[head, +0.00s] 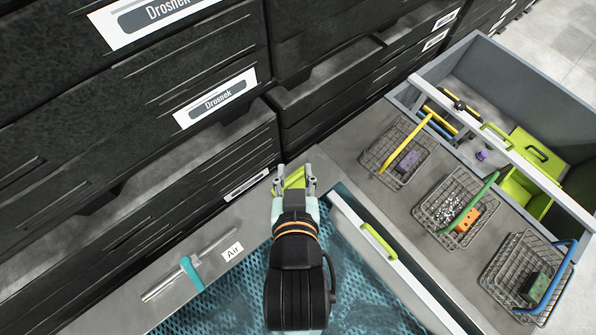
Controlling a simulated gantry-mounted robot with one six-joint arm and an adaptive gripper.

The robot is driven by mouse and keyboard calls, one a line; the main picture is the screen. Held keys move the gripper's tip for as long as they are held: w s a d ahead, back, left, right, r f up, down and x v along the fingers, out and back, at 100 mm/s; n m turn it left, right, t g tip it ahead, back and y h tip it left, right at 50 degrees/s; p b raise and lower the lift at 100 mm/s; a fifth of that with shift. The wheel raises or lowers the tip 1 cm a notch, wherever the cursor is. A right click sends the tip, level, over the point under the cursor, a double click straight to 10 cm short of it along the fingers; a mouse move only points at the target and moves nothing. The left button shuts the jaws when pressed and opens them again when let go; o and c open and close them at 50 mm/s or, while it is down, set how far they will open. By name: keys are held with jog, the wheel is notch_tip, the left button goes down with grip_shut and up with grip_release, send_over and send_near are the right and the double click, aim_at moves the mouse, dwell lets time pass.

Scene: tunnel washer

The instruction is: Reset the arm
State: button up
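My gripper (295,174) is near the middle of the head view, at the end of my arm, which reaches up from the bottom edge. Its two grey fingers are spread apart. A yellow-green patch (294,179) shows between them; I cannot tell whether it is part of the gripper or something behind it. The gripper is in front of the black stacked crates (190,160), above the grey ledge; contact is not visible.
Wire baskets with a yellow (397,146), green (482,191) and blue handle (559,275) stand at right. An open grey drawer (540,85) lies behind them. A blue mesh surface (235,290) is below my arm. A teal-handled air valve (190,270) is at left.

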notch_tip(320, 180, up, 26)
jog(key=p, duration=2.6)
jog(key=shift+d, duration=0.15)
